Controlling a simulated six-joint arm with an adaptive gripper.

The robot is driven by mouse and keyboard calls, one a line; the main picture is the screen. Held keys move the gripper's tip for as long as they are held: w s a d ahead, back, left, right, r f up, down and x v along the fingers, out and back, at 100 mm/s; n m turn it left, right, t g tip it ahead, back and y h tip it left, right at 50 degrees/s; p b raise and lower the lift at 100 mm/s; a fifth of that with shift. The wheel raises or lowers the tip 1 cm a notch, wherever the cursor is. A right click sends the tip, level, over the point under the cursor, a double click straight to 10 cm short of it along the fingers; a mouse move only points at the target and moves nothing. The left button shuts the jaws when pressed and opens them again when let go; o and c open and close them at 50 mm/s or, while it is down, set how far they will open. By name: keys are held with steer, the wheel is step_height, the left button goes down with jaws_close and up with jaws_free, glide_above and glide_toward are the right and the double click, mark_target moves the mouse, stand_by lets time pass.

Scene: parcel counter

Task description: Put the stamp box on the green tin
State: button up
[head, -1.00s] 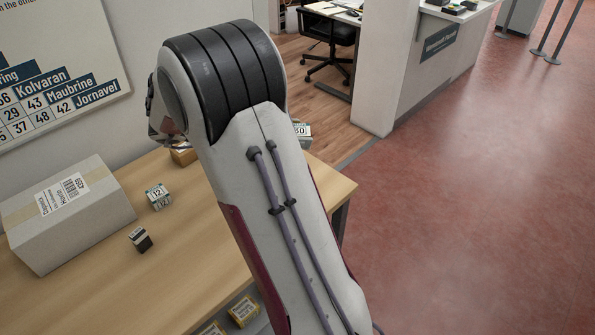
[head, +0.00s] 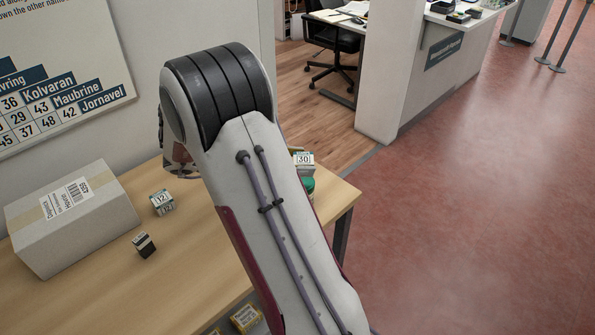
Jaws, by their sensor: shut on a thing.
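A small pale box marked 30 (head: 304,159), which looks like the stamp box, shows just past the right edge of my arm. Directly below it a sliver of the green tin (head: 309,186) shows; my arm covers the rest. I cannot tell whether the box touches the tin.
A large cardboard parcel (head: 75,222) lies on the wooden counter (head: 188,262) at the left. A similar box marked 12 (head: 162,202) and a small black-and-white item (head: 144,245) stand nearby. A yellow labelled box (head: 245,317) shows at the bottom.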

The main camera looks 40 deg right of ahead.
steer(key=shift+f, duration=1.75)
steer(key=shift+f, duration=0.1)
steer(key=o, duration=1.1)
steer(key=shift+r, duration=0.2)
steer(key=v, duration=1.2)
